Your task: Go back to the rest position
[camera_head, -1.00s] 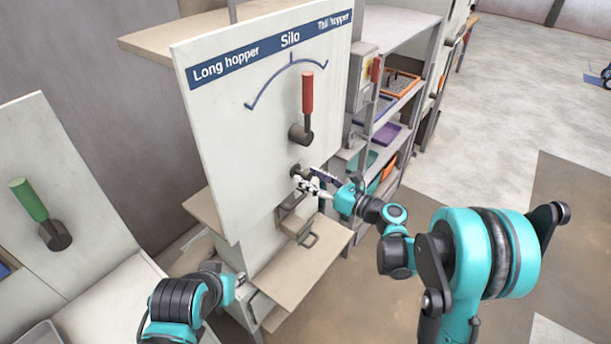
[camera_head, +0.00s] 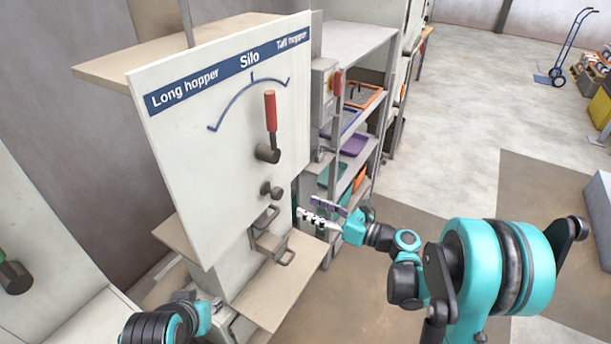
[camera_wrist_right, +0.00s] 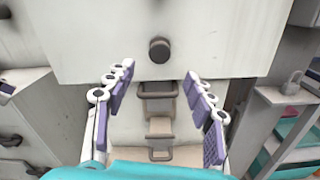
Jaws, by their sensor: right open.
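My right gripper (camera_head: 318,213) is open and empty, to the right of the silo panel's lower edge in the head view. In the right wrist view its two purple-padded fingers (camera_wrist_right: 160,85) are spread wide with nothing between them. Ahead of them is a dark round knob (camera_wrist_right: 159,50) on the white panel. In the head view this knob (camera_head: 271,190) sits below the red-handled lever (camera_head: 270,112), and the gripper is apart from it. My left arm shows at the bottom left, but I cannot make out its gripper's jaws.
The white silo panel (camera_head: 215,140) stands ahead, with a wooden shelf (camera_head: 270,285) and metal handles (camera_head: 284,257) below it. A shelf rack (camera_head: 360,35) with coloured trays is behind on the right. A blue hand truck (camera_head: 565,50) stands far right. Open floor lies between.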

